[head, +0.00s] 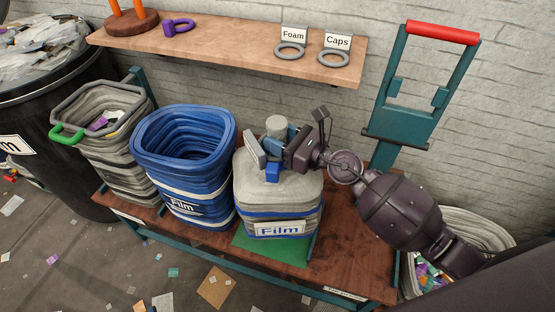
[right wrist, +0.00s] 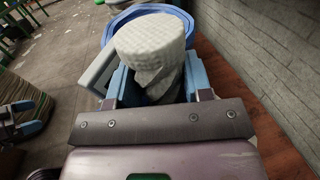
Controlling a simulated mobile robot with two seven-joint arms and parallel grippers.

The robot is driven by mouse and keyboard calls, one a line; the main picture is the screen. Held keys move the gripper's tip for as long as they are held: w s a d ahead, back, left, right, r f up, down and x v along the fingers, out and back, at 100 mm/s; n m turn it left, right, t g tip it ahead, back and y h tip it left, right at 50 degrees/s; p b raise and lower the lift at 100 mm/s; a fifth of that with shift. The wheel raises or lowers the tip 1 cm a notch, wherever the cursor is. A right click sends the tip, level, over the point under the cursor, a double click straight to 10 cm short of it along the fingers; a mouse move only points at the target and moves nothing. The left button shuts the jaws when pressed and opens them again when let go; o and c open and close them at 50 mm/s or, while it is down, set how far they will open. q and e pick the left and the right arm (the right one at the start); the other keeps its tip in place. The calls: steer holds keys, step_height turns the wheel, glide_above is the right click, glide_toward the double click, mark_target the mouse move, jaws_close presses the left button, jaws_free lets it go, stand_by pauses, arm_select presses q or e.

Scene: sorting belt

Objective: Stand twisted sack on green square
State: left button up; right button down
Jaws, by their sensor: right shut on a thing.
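The twisted sack (head: 277,190) is pale grey with a blue band and a Film label, and it is upright. My right gripper (head: 273,150) is shut on its twisted neck, which also shows between the blue fingers in the right wrist view (right wrist: 155,50). The green square (head: 262,250) lies on the wooden bench under the sack, its front part bare. I cannot tell whether the sack's base touches it. My left gripper (right wrist: 27,116) shows at the left edge of the right wrist view, its blue fingertips apart and empty. It is out of the head view.
An open blue Film sack (head: 185,150) stands just left of the twisted sack. A grey open sack (head: 105,135) with a green clip (head: 67,135) is farther left. A shelf (head: 235,52) runs above at the back. A teal frame with a red handle (head: 442,33) rises at the right.

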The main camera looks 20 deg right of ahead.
step_height(320, 180, down, 2)
steer(key=shift+w+f+b, duration=0.1)
steer(key=shift+f+b, duration=0.05)
steer(key=shift+b, duration=0.4)
steer(key=shift+f, duration=0.1)
steer(key=shift+f+b, duration=1.3)
steer(key=shift+f, duration=0.5)
steer(key=shift+f+b, duration=0.4)
steer(key=shift+f, duration=0.1)
steer(key=shift+r, duration=0.25)
steer(key=shift+f, duration=0.2)
steer(key=c, duration=0.7)
jaws_free()
steer(key=shift+f, duration=0.1)
arm_select(q)
steer(key=f, duration=0.4)
steer(key=shift+w+d, duration=0.2)
steer(key=shift+w, duration=0.1)
arm_select(e)
steer(key=shift+o, duration=0.9)
arm_select(q)
steer(key=shift+r, duration=0.1)
